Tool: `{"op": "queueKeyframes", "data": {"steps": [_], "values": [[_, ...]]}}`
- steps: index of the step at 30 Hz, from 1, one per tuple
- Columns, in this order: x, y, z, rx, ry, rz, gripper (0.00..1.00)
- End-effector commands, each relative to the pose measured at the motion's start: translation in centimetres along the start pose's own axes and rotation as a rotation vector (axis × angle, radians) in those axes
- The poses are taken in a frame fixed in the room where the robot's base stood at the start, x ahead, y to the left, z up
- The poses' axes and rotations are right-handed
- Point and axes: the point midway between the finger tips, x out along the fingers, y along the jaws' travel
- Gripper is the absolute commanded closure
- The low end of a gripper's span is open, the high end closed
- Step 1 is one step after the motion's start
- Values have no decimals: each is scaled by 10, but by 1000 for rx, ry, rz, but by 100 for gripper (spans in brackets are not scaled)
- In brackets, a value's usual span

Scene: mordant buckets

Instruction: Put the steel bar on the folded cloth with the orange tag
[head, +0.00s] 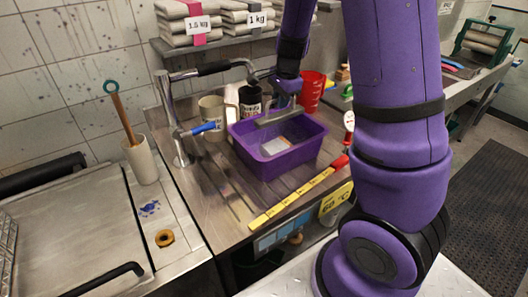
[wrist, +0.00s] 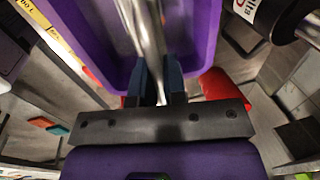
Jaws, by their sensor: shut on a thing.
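My gripper (head: 284,100) is above the purple tub (head: 257,163) in the head view. Its dark fingers (wrist: 158,85) are shut on the steel bar (wrist: 150,35), which runs up the wrist view between them. In the head view the bar (head: 277,117) shows as a grey length over the tub's opening. A pale flat thing (head: 274,147) lies inside the tub; I cannot tell what it is. Folded cloths (head: 188,27) with a pink band lie stacked on the shelf, beside another stack (head: 245,18). I cannot make out an orange tag on any cloth.
A beige mug (head: 213,117), a dark labelled container (head: 250,101) and a red jug (head: 311,91) stand around the tub. A tap (head: 170,115) rises at its left. A yellow strip (head: 290,201) lies in front. The metal drainboard left of the tub is mostly clear.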

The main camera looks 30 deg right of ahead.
Motion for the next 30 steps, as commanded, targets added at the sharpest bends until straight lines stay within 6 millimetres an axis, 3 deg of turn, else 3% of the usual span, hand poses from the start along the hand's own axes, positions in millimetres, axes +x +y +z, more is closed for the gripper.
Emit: {"op": "queueKeyframes", "data": {"steps": [24, 30], "values": [[90, 18, -1, 3, 0, 1, 100], [98, 19, 0, 1, 1, -1, 100]]}}
